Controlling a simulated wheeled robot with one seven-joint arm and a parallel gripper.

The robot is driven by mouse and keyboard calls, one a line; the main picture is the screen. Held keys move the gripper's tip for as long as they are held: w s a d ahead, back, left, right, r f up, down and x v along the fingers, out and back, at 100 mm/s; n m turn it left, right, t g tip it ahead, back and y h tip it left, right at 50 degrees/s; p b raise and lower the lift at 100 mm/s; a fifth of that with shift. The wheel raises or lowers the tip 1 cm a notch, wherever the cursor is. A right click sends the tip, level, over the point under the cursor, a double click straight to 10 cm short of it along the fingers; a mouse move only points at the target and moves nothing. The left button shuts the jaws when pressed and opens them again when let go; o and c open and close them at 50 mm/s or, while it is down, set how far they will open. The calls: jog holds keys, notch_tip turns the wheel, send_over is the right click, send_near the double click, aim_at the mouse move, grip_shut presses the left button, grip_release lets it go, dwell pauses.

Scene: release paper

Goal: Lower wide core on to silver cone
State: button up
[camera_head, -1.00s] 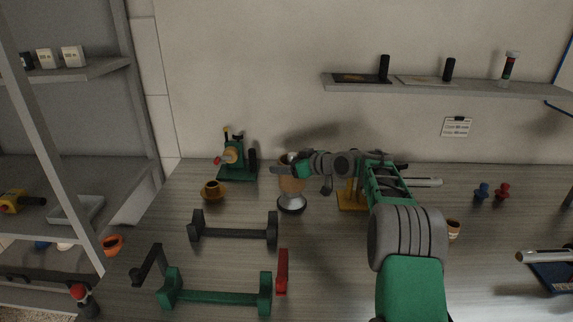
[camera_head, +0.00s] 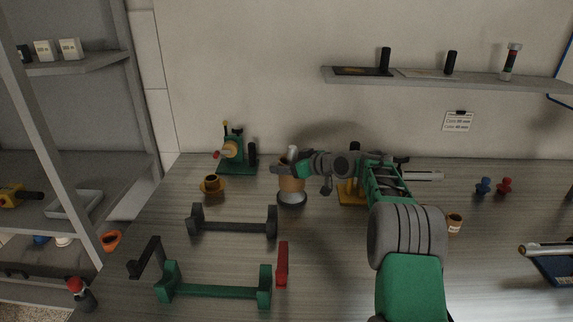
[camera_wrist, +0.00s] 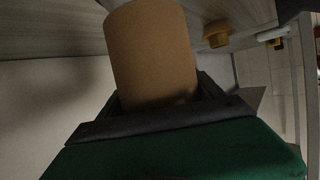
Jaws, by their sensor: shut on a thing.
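The wide core (camera_head: 291,184) is a tan, upright-looking cylinder left of my arm in the head view. It fills the upper middle of the wrist view (camera_wrist: 150,52). The silver cone (camera_head: 292,198) stands on the table, its lower flared part showing directly below the core. A silver tip shows above the core's top, so the core appears to be around the cone; whether it rests on it I cannot tell. My gripper (camera_head: 292,168) is shut on the core near its upper part. Its dark jaws (camera_wrist: 160,108) also show in the wrist view, where the core hides the contact.
An orange-brown cup (camera_head: 212,186) and a green device (camera_head: 236,155) stand to the left. A black dumbbell-shaped holder (camera_head: 234,225), a green one (camera_head: 215,291) and a red bar (camera_head: 282,265) lie in front. A yellow-based stand (camera_head: 349,194) is close on the right.

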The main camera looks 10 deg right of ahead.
jog(key=shift+f+b, duration=0.85)
jog(key=shift+f, duration=0.35)
jog(key=o, duration=1.5)
jog(key=v, duration=0.7)
jog(key=shift+s+d+r+b, duration=0.2)
jog(key=shift+s+b, duration=0.1)
jog(key=shift+b, duration=0.05)
